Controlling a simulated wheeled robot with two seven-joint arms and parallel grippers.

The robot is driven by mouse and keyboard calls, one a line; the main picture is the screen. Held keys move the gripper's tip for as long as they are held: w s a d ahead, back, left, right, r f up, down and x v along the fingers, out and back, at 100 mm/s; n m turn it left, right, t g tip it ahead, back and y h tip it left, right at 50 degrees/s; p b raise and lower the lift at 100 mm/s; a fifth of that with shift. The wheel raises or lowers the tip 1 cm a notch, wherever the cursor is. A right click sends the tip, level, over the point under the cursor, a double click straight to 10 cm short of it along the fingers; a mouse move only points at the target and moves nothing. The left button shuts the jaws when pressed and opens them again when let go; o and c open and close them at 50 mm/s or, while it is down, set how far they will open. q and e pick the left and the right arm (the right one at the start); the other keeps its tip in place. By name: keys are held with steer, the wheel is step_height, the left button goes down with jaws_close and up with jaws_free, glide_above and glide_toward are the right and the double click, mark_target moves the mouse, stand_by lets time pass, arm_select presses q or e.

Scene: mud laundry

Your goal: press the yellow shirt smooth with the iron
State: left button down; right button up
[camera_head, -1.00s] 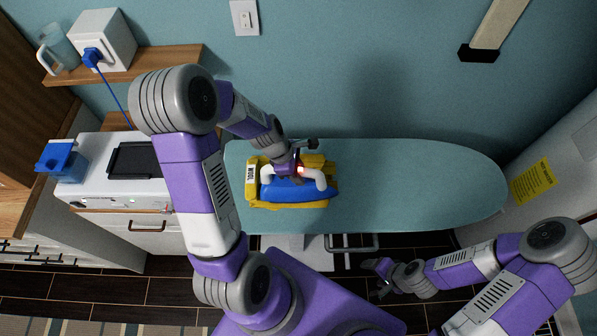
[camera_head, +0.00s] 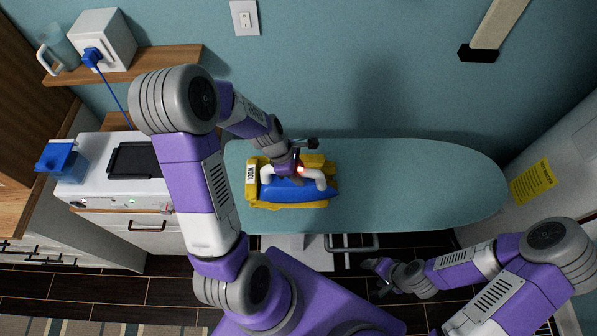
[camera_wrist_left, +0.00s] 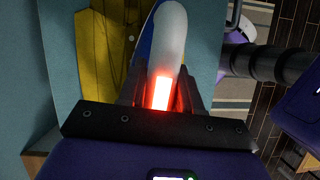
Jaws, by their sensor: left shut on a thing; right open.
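The blue iron (camera_head: 292,190) with a white handle (camera_head: 318,178) sits on the yellow shirt (camera_head: 322,161) on the ironing board. The shirt lies folded near the board's left end, with a white "WOOL" tag (camera_head: 251,174) at its left edge. My left gripper (camera_head: 300,170) is shut on the iron's white handle, which also shows between its fingers in the left wrist view (camera_wrist_left: 167,50). The shirt (camera_wrist_left: 103,45) shows beside the handle there. The iron hides much of the shirt. My right gripper (camera_head: 378,277) is open and empty, below the board's front edge.
The ironing board (camera_head: 420,185) is bare to the right of the shirt. A white cabinet (camera_head: 120,190) with a dark tray and a blue-lidded container (camera_head: 62,160) stands at the left. A wall shelf (camera_head: 135,64) holds a white box and a pitcher above it.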

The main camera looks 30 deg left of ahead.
stand_by(0.6)
arm_select(q)
step_height(320, 180, up, 6)
steer(key=p, duration=0.6)
steer(key=shift+w+r, duration=0.1)
